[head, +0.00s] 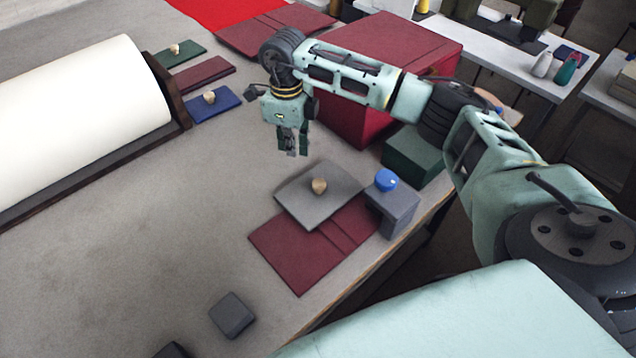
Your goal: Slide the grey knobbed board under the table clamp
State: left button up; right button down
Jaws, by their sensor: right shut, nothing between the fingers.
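The grey knobbed board (298,200) lies on a maroon cover near the table's right edge, with a light wooden knob on top. The table clamp (392,208) is a grey block with a blue knob at the table edge, just right of the board. The board's right corner comes close to the clamp; I cannot tell whether it reaches under it. My right gripper (292,152) points down above the table behind the board, apart from it, shut and empty. My left gripper is not in view.
The maroon cover (296,262) sticks out under the board. A big red box (395,48) and a green block (413,157) stand behind. A white roll (75,110) and knobbed boards, one blue (225,106), lie left. A small dark block (232,315) sits in front. The middle is clear.

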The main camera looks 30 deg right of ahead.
aim_at(321, 184)
jog(key=shift+f+b, duration=2.25)
jog(key=shift+f, duration=0.7)
jog(key=shift+r+p, duration=0.35)
jog(key=shift+r, duration=0.3)
dwell(0.3)
jog(key=shift+s, duration=0.1)
jog(key=shift+s+d, duration=0.15)
jog(key=shift+s, duration=0.8)
jog(key=shift+s, duration=0.1)
jog(key=shift+s+d+p, duration=0.15)
jog(key=shift+s, duration=0.55)
jog(key=shift+s+d+p, duration=0.1)
jog(key=shift+s+p, duration=0.05)
jog(key=shift+s, duration=0.55)
jog(key=shift+s+d, duration=0.1)
jog(key=shift+s, duration=0.95)
jog(key=shift+s, duration=0.1)
jog(key=shift+s+d+b, duration=0.15)
jog(key=shift+s+b, duration=0.05)
jog(key=shift+s, duration=0.5)
jog(key=shift+s+d+b, duration=0.1)
jog(key=shift+s+b, duration=0.05)
jog(key=shift+s, duration=0.5)
